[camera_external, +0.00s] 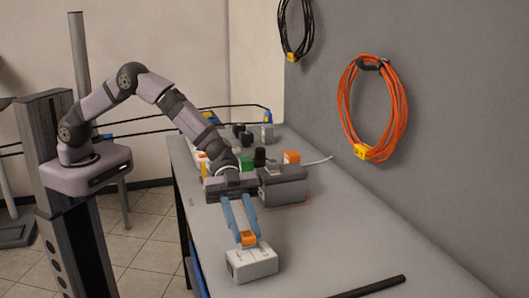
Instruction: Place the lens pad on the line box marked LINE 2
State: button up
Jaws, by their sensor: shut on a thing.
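My gripper (241,233) has two blue fingers pointing down and toward the camera. It is shut on a small orange piece (249,240), which I take to be the lens pad. A white box (252,267) with small dark marks on top sits on the table directly below the fingertips. The orange piece is at the box's far top edge in the picture; I cannot tell whether it touches the box. The marks are too small to read, so I cannot tell which box is LINE 2.
A grey box-shaped unit (285,186) stands just behind my gripper. Several small blocks, including an orange one (291,157) and a black one (259,157), stand farther back. A black rod (370,288) lies at the front right.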

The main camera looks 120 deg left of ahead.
jog(key=shift+f, duration=0.15)
jog(key=o, duration=1)
jog(key=shift+r, duration=0.2)
jog(key=b+v, duration=0.1)
jog(key=v, duration=1.1)
jog(key=shift+f, duration=0.15)
